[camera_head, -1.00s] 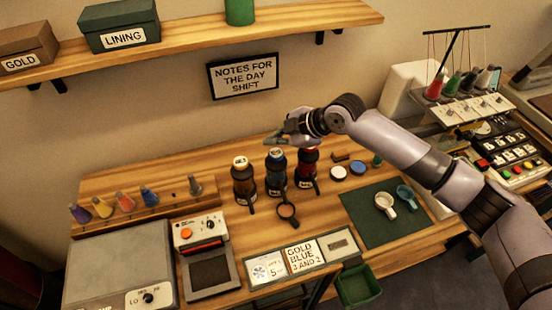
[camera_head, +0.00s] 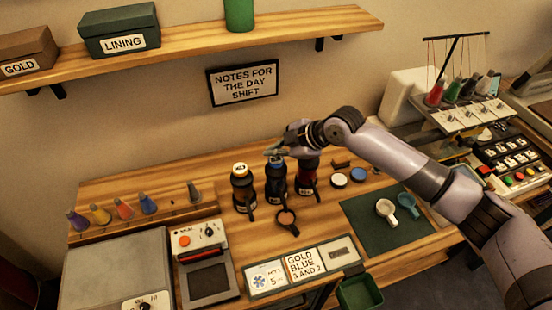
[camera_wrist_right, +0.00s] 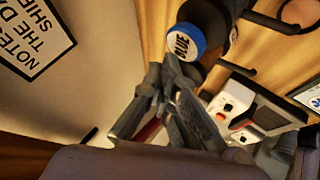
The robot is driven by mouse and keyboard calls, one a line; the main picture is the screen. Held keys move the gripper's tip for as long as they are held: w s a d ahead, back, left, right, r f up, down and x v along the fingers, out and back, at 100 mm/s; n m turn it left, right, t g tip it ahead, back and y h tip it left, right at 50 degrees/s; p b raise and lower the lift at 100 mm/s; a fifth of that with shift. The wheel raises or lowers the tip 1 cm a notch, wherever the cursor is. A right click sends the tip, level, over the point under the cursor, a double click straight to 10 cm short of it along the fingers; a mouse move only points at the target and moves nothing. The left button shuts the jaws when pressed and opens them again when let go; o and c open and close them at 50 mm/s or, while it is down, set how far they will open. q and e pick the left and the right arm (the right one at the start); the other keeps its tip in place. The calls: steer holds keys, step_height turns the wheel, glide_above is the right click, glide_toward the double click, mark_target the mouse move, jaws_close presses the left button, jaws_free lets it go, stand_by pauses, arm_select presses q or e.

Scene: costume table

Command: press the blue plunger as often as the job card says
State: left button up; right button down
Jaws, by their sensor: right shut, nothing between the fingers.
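The blue bottle (camera_head: 275,187) stands between the gold bottle (camera_head: 243,190) and the red bottle (camera_head: 307,180) on the wooden table. Its blue plunger top shows just under my right gripper (camera_head: 271,151). In the right wrist view the round cap marked BLUE (camera_wrist_right: 182,42) is right by my fingertips (camera_wrist_right: 168,68). The right gripper is shut and empty; I cannot tell whether it touches the cap. My left gripper is not in view.
A small round handled cup (camera_head: 286,217) sits in front of the blue bottle. A green mat (camera_head: 372,233) with a white cup (camera_head: 386,209) and a blue cup (camera_head: 408,203) lies to the right. A grey-red device (camera_head: 201,250) stands front left.

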mark_target(275, 162)
steer(key=shift+f, duration=0.2)
stand_by(0.5)
steer(key=shift+f, duration=0.25)
steer(key=shift+s+f+b, duration=0.1)
steer(key=shift+f+b, duration=0.7)
steer(key=shift+f, duration=0.15)
stand_by(1.0)
steer(key=shift+r, duration=0.2)
steer(key=shift+r+p, duration=0.95)
steer(key=shift+r, duration=0.15)
step_height(275, 162, up, 5)
steer(key=p, duration=0.4)
steer(key=shift+r, duration=0.1)
